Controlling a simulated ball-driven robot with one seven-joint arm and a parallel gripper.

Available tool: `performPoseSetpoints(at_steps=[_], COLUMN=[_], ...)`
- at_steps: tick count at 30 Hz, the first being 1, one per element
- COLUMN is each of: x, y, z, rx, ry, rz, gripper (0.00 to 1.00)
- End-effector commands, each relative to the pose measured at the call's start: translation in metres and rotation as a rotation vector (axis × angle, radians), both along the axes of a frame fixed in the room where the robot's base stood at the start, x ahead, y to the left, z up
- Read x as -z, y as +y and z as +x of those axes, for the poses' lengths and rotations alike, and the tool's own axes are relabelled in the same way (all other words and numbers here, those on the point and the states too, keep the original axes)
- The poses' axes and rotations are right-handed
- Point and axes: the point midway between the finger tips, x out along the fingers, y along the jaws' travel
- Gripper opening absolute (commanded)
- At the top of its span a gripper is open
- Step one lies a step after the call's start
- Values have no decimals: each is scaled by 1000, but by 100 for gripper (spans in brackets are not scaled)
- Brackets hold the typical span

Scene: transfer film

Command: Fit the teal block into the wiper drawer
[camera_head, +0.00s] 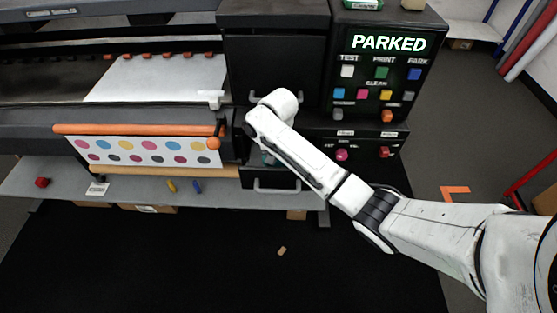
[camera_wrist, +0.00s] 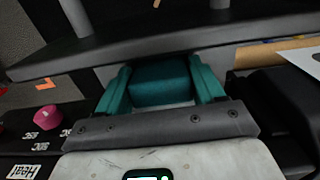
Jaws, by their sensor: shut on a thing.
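In the wrist view the teal block (camera_wrist: 160,82) sits between the two teal fingers of my gripper (camera_wrist: 162,70), which is shut on it. A dark slab edge (camera_wrist: 130,55) crosses just beyond the block; I cannot tell whether they touch. In the head view my gripper is mostly hidden behind my white wrist, with a bit of teal (camera_head: 268,158) showing at the printer front. A dark drawer front (camera_head: 262,178) with a pale handle is just below it. It may be the wiper drawer, but no label is legible. The drawer's inside is hidden.
The control panel (camera_head: 382,75) reads PARKED. A magenta knob (camera_head: 341,155) is right of my gripper; it also shows in the wrist view (camera_wrist: 58,115). An orange roller (camera_head: 140,130) with a dotted print is at left. Grey shelf (camera_head: 225,197) lies below; dark floor in front is mostly clear.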

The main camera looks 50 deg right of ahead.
Motion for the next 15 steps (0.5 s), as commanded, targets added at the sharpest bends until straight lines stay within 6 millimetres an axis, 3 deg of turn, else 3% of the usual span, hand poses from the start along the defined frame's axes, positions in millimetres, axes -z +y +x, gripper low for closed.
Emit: performPoseSetpoints(at_steps=[9,15], x=[-2,-2], y=[-1,-1], z=[1,1], rx=[0,0], ry=[-3,-3], rz=[-2,-3], gripper=[93,93])
